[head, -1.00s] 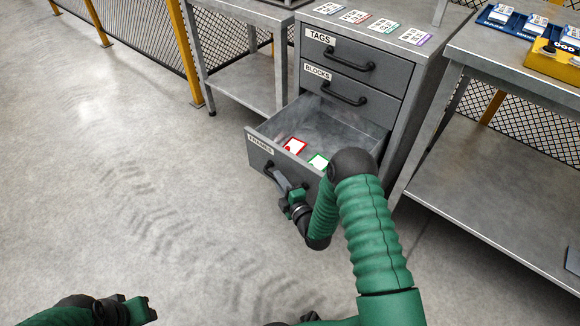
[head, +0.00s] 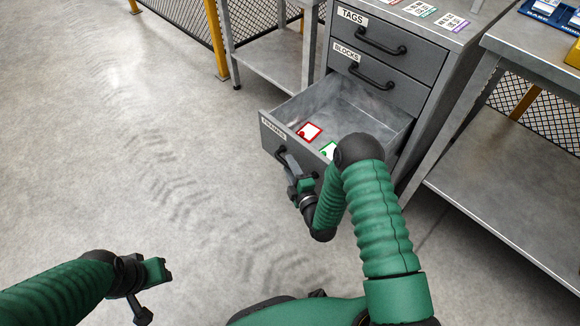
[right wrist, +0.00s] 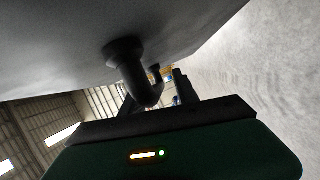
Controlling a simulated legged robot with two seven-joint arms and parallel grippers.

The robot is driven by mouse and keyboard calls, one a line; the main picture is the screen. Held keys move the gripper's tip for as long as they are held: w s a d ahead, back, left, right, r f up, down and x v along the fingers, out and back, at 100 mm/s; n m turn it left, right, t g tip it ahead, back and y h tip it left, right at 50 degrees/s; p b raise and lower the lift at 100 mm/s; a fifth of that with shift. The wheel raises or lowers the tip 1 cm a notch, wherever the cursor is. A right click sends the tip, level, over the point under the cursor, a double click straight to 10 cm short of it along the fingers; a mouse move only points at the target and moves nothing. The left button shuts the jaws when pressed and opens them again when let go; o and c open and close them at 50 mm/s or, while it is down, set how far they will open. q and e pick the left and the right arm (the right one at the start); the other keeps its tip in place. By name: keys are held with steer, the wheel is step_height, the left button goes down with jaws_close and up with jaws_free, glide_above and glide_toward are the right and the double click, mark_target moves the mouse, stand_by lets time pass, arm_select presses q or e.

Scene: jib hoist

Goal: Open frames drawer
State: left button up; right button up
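The frames drawer (head: 272,128) is the lowest drawer of a grey cabinet and stands well out, its label on the front. Inside are a red-bordered frame (head: 309,132) and a green-bordered frame (head: 328,149), partly hidden by my right arm. My right gripper (head: 293,172) is at the drawer's dark handle (head: 281,156). In the right wrist view the handle (right wrist: 126,62) passes between the fingers, and the gripper seems shut on it. My left gripper (head: 160,272) hangs away from the cabinet at the lower left; its finger gap does not show clearly.
Above are the closed blocks drawer (head: 385,103) and tags drawer (head: 410,55). Coloured cards (head: 421,9) lie on the cabinet top. A metal bench (head: 510,170) stands at right and another (head: 265,65) behind left. The floor at left is clear.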

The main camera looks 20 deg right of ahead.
steer(key=shift+r, duration=0.15)
steer(key=shift+s, duration=0.3)
steer(key=s+r+p, duration=0.1)
steer(key=s+p, duration=0.5)
steer(key=s, duration=1)
